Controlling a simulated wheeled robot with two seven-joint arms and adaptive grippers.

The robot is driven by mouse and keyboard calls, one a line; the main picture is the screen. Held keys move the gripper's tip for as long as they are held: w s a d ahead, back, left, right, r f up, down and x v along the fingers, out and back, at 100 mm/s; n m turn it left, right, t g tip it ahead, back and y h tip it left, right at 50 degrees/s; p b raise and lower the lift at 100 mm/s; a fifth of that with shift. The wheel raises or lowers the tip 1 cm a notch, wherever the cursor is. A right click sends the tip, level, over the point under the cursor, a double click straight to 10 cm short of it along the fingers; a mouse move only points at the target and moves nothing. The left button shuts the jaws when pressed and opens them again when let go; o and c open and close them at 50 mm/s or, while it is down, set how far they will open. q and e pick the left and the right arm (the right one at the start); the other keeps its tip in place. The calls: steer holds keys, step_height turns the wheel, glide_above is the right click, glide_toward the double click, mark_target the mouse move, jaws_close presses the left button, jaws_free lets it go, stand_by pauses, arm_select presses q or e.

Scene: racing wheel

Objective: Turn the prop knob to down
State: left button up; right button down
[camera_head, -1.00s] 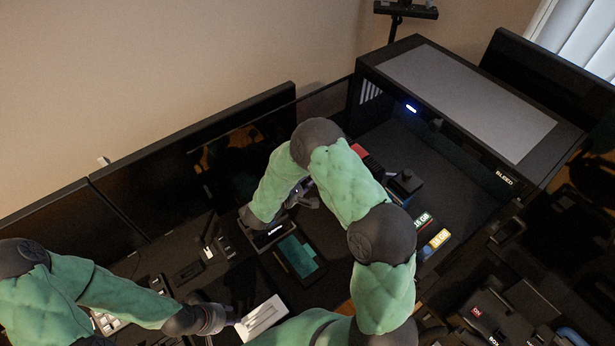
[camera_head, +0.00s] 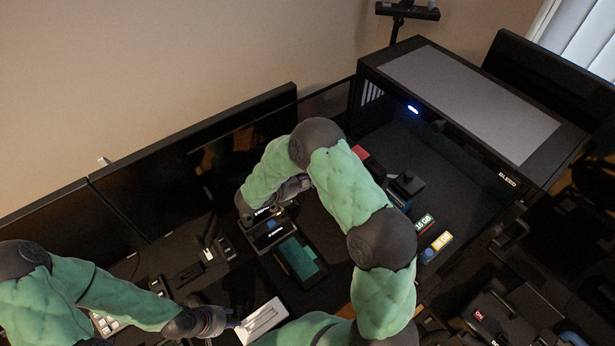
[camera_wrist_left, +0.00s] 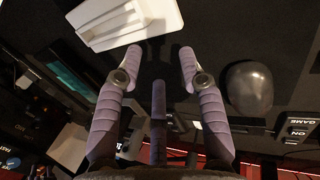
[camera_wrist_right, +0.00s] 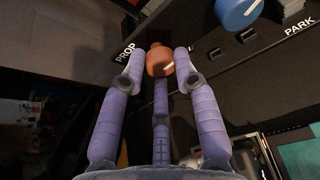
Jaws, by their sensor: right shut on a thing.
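My right gripper (camera_wrist_right: 160,68) is shut on the knob, with a fingertip at each side. In the head view my right gripper (camera_head: 291,189) is partly covered by my arm, and the knob is hidden. My left gripper (camera_wrist_left: 160,58) is open and empty; in the head view it is low at the left (camera_head: 222,320).
A blue knob (camera_wrist_right: 235,12) sits near the PARK label on the same panel. A white device (camera_head: 262,321) lies by my left gripper. A dark rounded knob (camera_wrist_left: 249,88) is at its right. Monitors (camera_head: 190,180) stand behind; a black PC case (camera_head: 480,100) is at the right.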

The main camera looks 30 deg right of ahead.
steer(key=shift+s+f, duration=0.1)
stand_by(0.3)
steer(key=c, duration=1)
jaws_free()
steer(key=v, duration=1.2)
